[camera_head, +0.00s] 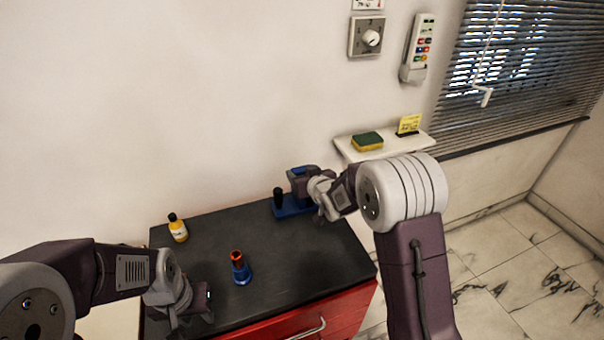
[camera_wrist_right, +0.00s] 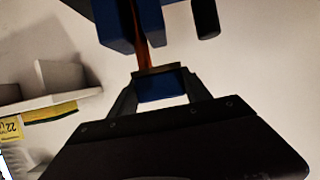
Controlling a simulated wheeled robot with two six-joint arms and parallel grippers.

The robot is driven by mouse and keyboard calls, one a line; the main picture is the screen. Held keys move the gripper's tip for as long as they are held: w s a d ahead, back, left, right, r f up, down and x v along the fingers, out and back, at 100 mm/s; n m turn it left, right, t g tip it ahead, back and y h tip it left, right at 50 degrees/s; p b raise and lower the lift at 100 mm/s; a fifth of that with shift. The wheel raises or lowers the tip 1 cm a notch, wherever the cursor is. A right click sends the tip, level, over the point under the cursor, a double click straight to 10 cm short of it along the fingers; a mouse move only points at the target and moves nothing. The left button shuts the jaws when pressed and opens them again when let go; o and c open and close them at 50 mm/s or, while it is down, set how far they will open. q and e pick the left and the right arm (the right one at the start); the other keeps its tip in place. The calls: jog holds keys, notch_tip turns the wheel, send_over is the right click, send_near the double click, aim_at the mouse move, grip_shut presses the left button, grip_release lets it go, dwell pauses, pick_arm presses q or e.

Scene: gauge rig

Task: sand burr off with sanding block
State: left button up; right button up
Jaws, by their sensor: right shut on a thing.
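My right gripper (camera_head: 312,186) is at a blue rig (camera_head: 290,208) at the back right of the black bench top. No burr can be made out. My left gripper (camera_head: 190,318) is low over the front left of the bench, its fingers too unclear to judge.
A blue and orange piece (camera_head: 240,268) stands upright mid-bench. A yellow bottle (camera_head: 178,228) stands at the back left. The black bench top (camera_head: 285,265) is otherwise mostly clear.

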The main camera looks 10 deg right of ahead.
pick_arm(q)
jog(key=shift+r, duration=0.2)
pick_arm(e)
jog(key=shift+w+d+f, duration=0.1)
jog(key=shift+d+f, duration=0.05)
jog(key=shift+d, duration=0.6)
jog(key=shift+w+d+f, duration=0.1)
jog(key=shift+d, duration=0.6)
pick_arm(q)
jog(key=shift+f, duration=0.1)
pick_arm(e)
jog(key=shift+a, duration=0.1)
pick_arm(q)
jog(key=shift+d+f+b, duration=0.15)
jog(key=shift+f+b, duration=0.25)
pick_arm(e)
jog(key=shift+s+a+f, duration=0.15)
jog(key=shift+s+a, duration=0.05)
jog(key=shift+a, duration=0.5)
pick_arm(q)
jog(key=shift+f, duration=0.3)
pick_arm(e)
jog(key=shift+s+a, duration=0.2)
jog(key=shift+a, duration=0.55)
pick_arm(q)
jog(key=shift+a+r, duration=0.1)
jog(key=shift+a, duration=0.1)
pick_arm(e)
jog(key=shift+w+d, duration=0.15)
jog(key=shift+d, duration=0.55)
